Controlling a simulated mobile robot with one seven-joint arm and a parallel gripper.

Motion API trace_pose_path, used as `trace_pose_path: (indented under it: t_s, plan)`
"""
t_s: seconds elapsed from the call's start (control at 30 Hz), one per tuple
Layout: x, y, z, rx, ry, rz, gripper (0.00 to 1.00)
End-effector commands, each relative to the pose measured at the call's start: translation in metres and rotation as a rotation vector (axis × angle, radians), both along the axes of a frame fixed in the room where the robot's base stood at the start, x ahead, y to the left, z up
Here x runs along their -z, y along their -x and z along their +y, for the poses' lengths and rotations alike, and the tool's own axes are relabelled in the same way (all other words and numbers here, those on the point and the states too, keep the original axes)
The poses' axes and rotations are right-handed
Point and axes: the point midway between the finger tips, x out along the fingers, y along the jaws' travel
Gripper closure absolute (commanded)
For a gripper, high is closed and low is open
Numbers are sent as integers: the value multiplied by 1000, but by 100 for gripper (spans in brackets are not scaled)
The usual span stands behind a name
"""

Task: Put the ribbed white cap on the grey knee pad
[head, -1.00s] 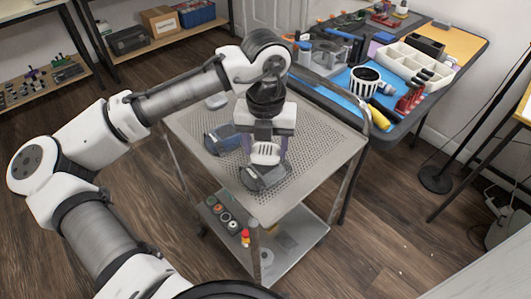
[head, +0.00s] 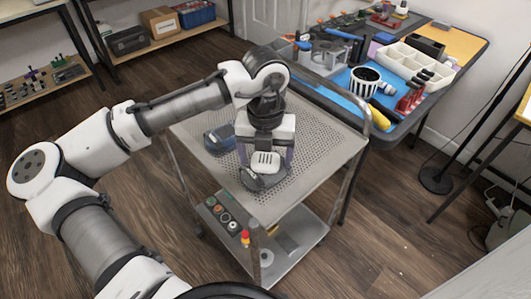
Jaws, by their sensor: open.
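The ribbed white cap (head: 264,161) is pale with dark slots and sits low between the fingers of my gripper (head: 265,158). My gripper points down over the near part of the cart top, its fingers open on either side of the cap. The cap appears to rest on the grey knee pad (head: 261,182), which lies on the cart's perforated top. The cap and fingers hide part of the pad, and the exact contact is too small to see.
A blue-and-dark pad (head: 219,139) lies left of my gripper on the cart (head: 318,150). The cart top to the right is clear. A workbench (head: 398,124) behind holds a striped mug (head: 364,82), a white tray (head: 412,63) and tools. A button box (head: 226,212) is on the lower shelf.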

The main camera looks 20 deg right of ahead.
Motion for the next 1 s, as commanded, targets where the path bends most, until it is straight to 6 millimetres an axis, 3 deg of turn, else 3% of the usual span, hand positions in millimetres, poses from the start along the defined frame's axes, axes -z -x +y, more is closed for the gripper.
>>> trace_pose_path:
  t_s: [0.23,0.5,0.7,1.0]
  plan:
    - [-19,-1,-1,0,1,-2,20]
    - [-77,0,-1,1,2,-1,20]
    - [-110,0,0,0,1,0,20]
    - [-124,0,0,0,0,0,20]
